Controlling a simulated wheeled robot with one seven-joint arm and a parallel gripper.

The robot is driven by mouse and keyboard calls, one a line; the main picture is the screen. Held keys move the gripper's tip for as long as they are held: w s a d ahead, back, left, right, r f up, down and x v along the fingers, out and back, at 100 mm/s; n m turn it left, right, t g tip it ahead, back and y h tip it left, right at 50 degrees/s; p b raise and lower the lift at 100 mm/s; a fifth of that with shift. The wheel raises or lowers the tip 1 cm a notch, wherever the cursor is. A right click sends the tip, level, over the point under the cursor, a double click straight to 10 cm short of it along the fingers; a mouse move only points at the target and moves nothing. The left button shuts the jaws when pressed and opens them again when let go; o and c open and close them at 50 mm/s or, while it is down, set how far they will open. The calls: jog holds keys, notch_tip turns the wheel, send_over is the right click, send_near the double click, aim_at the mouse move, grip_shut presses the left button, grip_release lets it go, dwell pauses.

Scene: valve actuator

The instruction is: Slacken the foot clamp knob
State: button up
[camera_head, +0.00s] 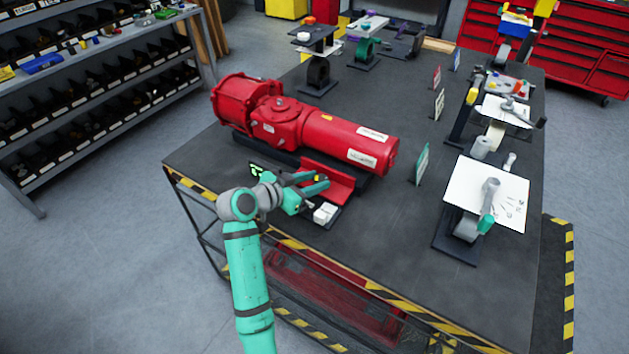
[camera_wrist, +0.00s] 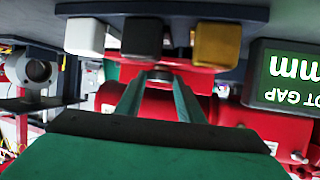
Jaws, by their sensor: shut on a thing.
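The red valve actuator (camera_head: 300,125) lies on its dark base on the bench, with a red angled foot piece (camera_head: 340,187) in front of it. My gripper (camera_head: 322,182) reaches in low at this foot piece from the front left. In the wrist view its two green fingers (camera_wrist: 160,82) are shut on a small dark round knob (camera_wrist: 160,75), seen against red metal. The fingertips hide most of the knob, so its turn cannot be read. In the head view the knob is mostly hidden by the fingers.
White, black and brass blocks (camera_wrist: 215,45) sit close beside the fingers. A green-lit display (camera_wrist: 290,75), upside down with "GAP" and "mm" readable, stands near; it also shows in the head view (camera_head: 257,170). Stands with white sheets (camera_head: 487,193) are at right. The bench (camera_head: 390,235) is clear between.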

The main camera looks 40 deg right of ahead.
jog(key=shift+n+t, duration=0.3)
jog(key=shift+t, duration=0.1)
jog(key=n+t, duration=0.1)
jog(key=t, duration=0.1)
jog(key=s+n+t+y, duration=0.1)
jog(key=n, duration=0.1)
jog(key=shift+d+t, duration=0.2)
jog(key=shift+t, duration=0.2)
jog(key=n+t+y, duration=0.2)
jog(key=n+t, duration=0.1)
jog(key=n+t+y, duration=0.1)
jog(key=n, duration=0.1)
jog(key=shift+s+d+y, duration=0.3)
jog(key=shift+s+y, duration=0.1)
jog(key=shift+n+y, duration=0.3)
jog(key=o, duration=1.1)
jog(key=shift+c, duration=0.2)
jog(key=shift+t, duration=0.3)
jog(key=shift+w, duration=0.15)
